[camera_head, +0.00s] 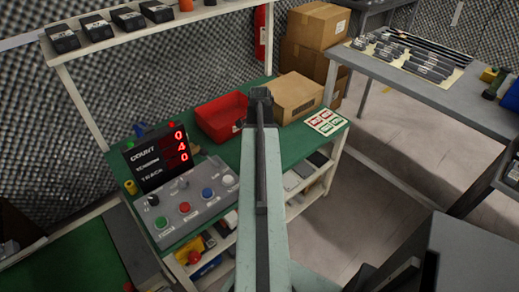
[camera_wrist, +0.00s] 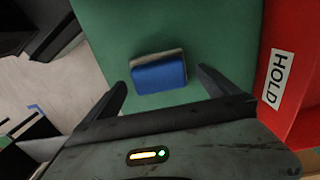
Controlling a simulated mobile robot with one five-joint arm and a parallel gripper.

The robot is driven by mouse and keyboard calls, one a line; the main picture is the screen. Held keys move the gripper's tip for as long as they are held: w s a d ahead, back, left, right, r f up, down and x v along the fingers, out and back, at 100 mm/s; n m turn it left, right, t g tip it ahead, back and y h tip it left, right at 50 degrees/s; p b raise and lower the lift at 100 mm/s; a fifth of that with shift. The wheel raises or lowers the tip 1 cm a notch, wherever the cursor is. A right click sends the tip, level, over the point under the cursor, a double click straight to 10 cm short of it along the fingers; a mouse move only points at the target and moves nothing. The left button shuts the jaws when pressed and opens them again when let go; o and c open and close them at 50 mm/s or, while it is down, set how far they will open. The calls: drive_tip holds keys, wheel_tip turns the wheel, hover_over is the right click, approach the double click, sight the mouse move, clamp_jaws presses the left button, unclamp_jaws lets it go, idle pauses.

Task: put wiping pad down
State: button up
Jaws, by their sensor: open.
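The wiping pad (camera_wrist: 158,76), a blue block with a greyish-beige layer along its far edge, rests on the green bench top (camera_wrist: 110,30) in the wrist view. My gripper (camera_wrist: 163,80) is open, with one dark finger on each side of the pad and gaps between the fingers and the pad. Nothing is held between them. In the head view my gripper (camera_head: 260,95) is over the green bench, at the end of my arm. The pad cannot be seen there; my arm covers part of the bench.
A red bin (camera_head: 222,118) stands left of my gripper; its HOLD label (camera_wrist: 279,78) shows in the wrist view. A cardboard box (camera_head: 298,97) and a card (camera_head: 326,122) are to the right. A control panel (camera_head: 188,205) and counter display (camera_head: 158,160) stand nearer left.

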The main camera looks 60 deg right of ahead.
wheel_tip(320, 180, up, 10)
drive_tip(key=p, duration=0.8)
drive_tip(key=shift+f, duration=0.2)
drive_tip(key=shift+w, duration=0.1)
